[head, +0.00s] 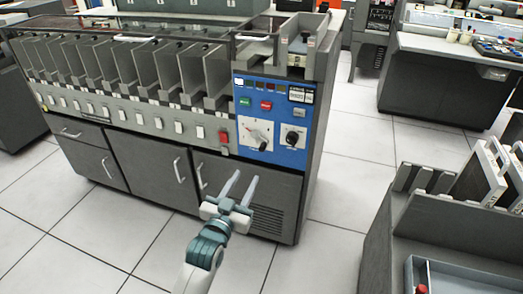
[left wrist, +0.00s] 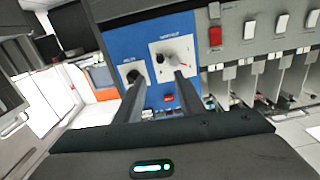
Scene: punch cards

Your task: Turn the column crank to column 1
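The column crank (head: 258,137) appears to be the dark handle on the larger white dial plate of the sorter's blue panel (head: 274,91). In the left wrist view, the crank (left wrist: 170,58) shows against its plate, and the panel appears roughly upside down. The column number it points to is too small to read. My left gripper (head: 246,174) is open and empty, in front of and below the dial in the head view. Its two fingers (left wrist: 157,82) are apart in the left wrist view, pointing toward the panel. I see no contact with the crank. My right gripper is not in view.
A black knob (head: 292,136) on a smaller white plate sits right of the crank. Green (head: 245,101) and red (head: 266,105) buttons are above it, and a red switch (head: 224,137) is to the left. Open floor lies right of the sorter; a grey card cart (head: 377,235) stands at lower right.

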